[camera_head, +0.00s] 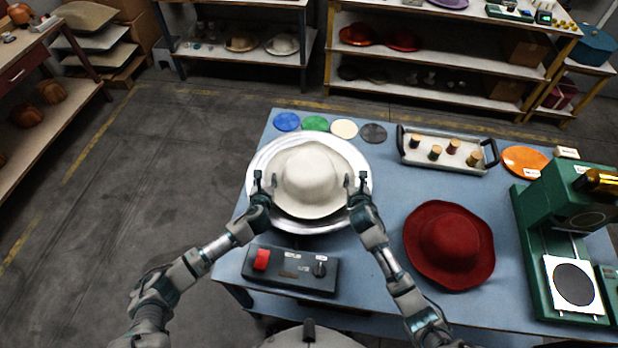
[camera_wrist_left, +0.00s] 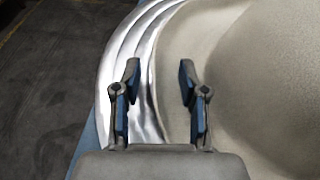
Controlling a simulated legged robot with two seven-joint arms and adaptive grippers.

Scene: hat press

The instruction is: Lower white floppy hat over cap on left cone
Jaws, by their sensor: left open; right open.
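The white floppy hat (camera_head: 310,176) sits over the round metal base (camera_head: 258,160) at the left of the table. It hides the cone and any cap under it. My left gripper (camera_head: 263,182) is open at the hat's left brim. In the left wrist view, the open left gripper (camera_wrist_left: 158,85) is over the hat's pale brim (camera_wrist_left: 220,50) and the shiny metal rings (camera_wrist_left: 135,50); I cannot tell whether it touches the brim. My right gripper (camera_head: 356,182) is open at the hat's right brim.
A control box (camera_head: 290,270) with a red switch stands in front of the base. A red hat (camera_head: 449,245) lies to the right. A tray (camera_head: 445,150) with several small cylinders, coloured discs (camera_head: 315,123) and a green press (camera_head: 560,240) are also on the blue table (camera_head: 385,195).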

